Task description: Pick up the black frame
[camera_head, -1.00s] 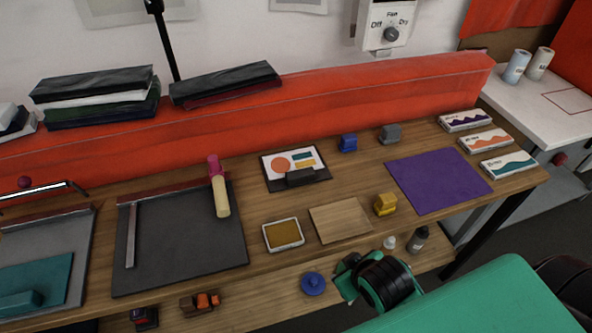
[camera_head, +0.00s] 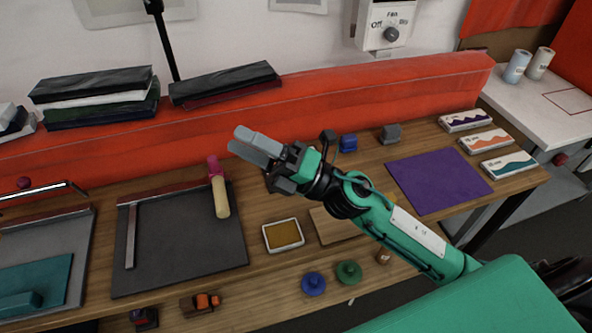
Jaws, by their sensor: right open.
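A dark, flat, frame-like board (camera_head: 190,258) lies on the wooden table, left of centre, with a metal strip along its left side and a reddish back edge. A roller with a pink end and cream handle (camera_head: 221,198) rests across its right part. I cannot tell for certain that this board is the black frame. My right gripper (camera_head: 250,147) is open and empty, in the air over the red back panel, up and right of the board. My left gripper is not in view.
A similar grey board with a teal sheet (camera_head: 37,279) lies at far left. A yellow pad (camera_head: 284,235), a wooden plate (camera_head: 331,226) and a purple sheet (camera_head: 437,180) lie to the right. Black folders (camera_head: 224,82) lie on the red panel (camera_head: 400,82). A black pole (camera_head: 166,45) stands behind.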

